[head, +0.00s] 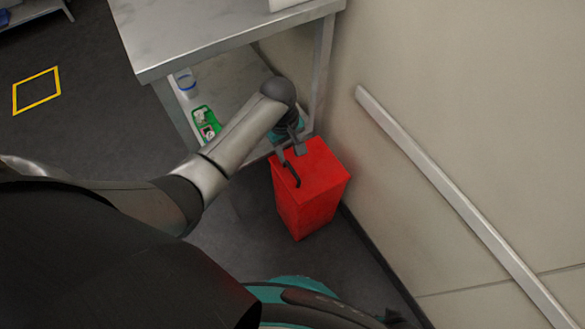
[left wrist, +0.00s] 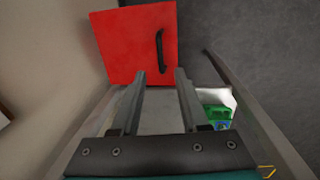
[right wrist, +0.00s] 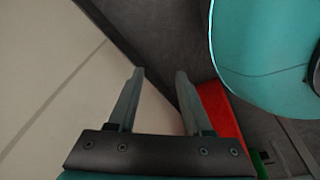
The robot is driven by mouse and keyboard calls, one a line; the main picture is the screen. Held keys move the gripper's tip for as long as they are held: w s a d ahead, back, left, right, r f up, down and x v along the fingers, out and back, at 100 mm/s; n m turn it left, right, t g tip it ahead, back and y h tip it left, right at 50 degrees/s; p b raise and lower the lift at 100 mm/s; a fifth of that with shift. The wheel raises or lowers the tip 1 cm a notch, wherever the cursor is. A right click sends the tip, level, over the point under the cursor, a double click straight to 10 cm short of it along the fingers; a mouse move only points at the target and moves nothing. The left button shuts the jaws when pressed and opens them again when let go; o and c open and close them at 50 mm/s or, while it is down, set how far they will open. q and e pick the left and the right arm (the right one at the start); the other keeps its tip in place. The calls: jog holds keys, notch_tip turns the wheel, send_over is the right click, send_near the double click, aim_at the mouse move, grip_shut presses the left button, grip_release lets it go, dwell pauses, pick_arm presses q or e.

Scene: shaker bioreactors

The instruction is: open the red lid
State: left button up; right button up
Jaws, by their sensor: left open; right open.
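A red bin with a flat red lid (head: 318,170) stands on the floor against the wall, beside the metal table. The lid is down on the bin. A black handle (head: 292,175) sits near the lid's left edge. My left gripper (head: 294,151) is open and empty at the lid's far left edge, close to the handle's far end. In the left wrist view the lid (left wrist: 128,45) and handle (left wrist: 160,52) lie beyond the open fingers (left wrist: 158,76). My right gripper (right wrist: 158,73) is open and empty; part of the red bin (right wrist: 218,110) shows beyond it.
A metal table (head: 215,30) with a lower shelf stands behind the bin. The shelf holds a green item (head: 206,124) and a clear container with a blue rim (head: 187,82). A pale rail (head: 450,190) runs along the right wall. Floor left of the bin is clear.

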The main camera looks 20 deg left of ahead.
aim_at(293, 171)
pick_arm(q)
jog(key=shift+w+d+f+b, duration=0.15)
jog(key=shift+f+b, duration=1.05)
jog(key=shift+f, duration=0.75)
jog(key=shift+w+d+f+b, duration=0.1)
jog(key=shift+f+b, duration=1.1)
jog(key=shift+f, duration=0.75)
jog(key=shift+f+b, duration=0.4)
jog(key=shift+f, duration=0.2)
jog(key=shift+w+d+f+b, duration=0.1)
jog(key=shift+f+b, duration=0.2)
jog(key=shift+f, duration=0.15)
pick_arm(e)
jog(key=w+a+r, duration=0.5)
jog(key=w+r, duration=0.2)
jog(key=r, duration=0.3)
jog(key=shift+w+r+t+y, duration=0.15)
jog(key=shift+w+t+y, duration=0.15)
pick_arm(q)
grip_shut()
